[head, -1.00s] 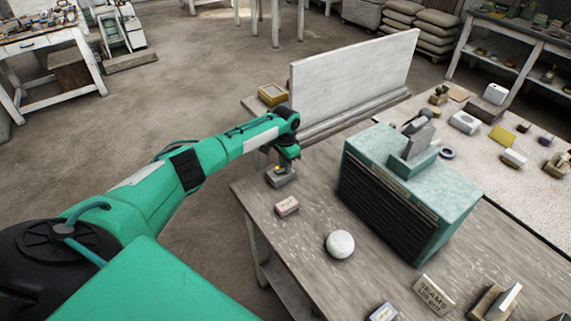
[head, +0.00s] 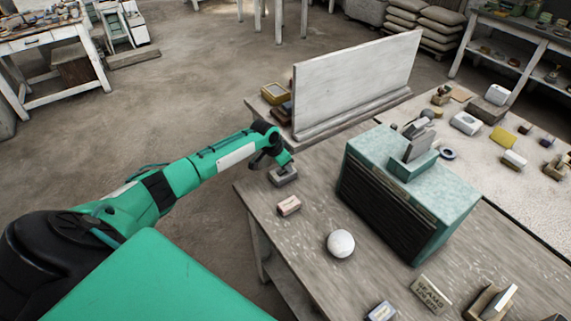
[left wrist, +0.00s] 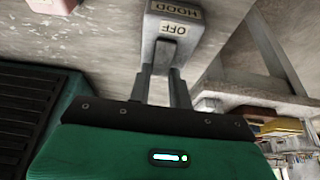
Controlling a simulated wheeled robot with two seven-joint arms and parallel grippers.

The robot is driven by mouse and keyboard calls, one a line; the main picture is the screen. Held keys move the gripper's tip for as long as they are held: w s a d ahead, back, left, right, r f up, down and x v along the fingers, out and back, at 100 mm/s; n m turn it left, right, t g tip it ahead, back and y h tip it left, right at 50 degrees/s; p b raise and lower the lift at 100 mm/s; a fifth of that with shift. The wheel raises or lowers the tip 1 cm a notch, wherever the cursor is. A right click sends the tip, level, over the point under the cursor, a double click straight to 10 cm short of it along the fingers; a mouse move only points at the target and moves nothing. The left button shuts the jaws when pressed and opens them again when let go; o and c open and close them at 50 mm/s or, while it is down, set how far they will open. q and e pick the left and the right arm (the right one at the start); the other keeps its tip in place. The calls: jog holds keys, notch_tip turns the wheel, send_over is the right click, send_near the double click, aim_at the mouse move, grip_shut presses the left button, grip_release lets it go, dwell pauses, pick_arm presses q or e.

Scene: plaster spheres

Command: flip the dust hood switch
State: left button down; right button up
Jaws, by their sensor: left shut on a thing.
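The dust hood switch (head: 283,177) is a small grey box near the left edge of the workbench. In the left wrist view the switch box (left wrist: 176,30) shows labels reading HOOD and OFF, upside down in the picture. My left gripper (head: 287,163) reaches down to the box from the upper left, with the hand tilted. In the left wrist view the left gripper's fingers (left wrist: 160,68) are close together at the box's near end, shut on the switch. My right gripper is not in view.
A pink-and-white block (head: 289,205) and a white plaster sphere (head: 340,243) lie nearer on the bench. A teal louvred dust hood unit (head: 440,190) stands to the right. A tall pale board (head: 355,80) stands behind, with a yellow-rimmed box (head: 275,93) beside it.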

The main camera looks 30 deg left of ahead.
pick_arm(q)
jog(key=c, duration=1.3)
grip_release()
jog(key=b+v, duration=0.3)
jog(key=v, duration=1)
jog(key=shift+s+r, duration=0.15)
jog(key=shift+r, duration=0.2)
